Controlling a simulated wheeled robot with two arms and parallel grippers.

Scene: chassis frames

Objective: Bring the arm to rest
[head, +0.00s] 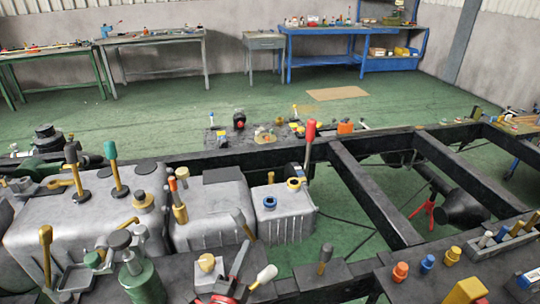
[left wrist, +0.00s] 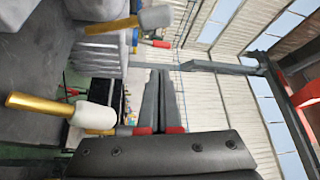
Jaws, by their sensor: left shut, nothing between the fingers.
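My left gripper (head: 241,248) shows at the bottom middle of the head view. Its dark fingers point up and away, with red parts at their base. In the left wrist view the two grey fingers (left wrist: 160,80) lie side by side, shut and with nothing between them. Most of my left arm is out of the head view. My right gripper is in neither view.
A grey engine block (head: 110,215) with upright coloured handles stands left of the gripper. A red-handled lever (head: 310,135) rises behind. Dark chassis rails (head: 375,195) run to the right. A tray of small parts (head: 505,243) is at right. Open green floor lies beyond, before the workbenches.

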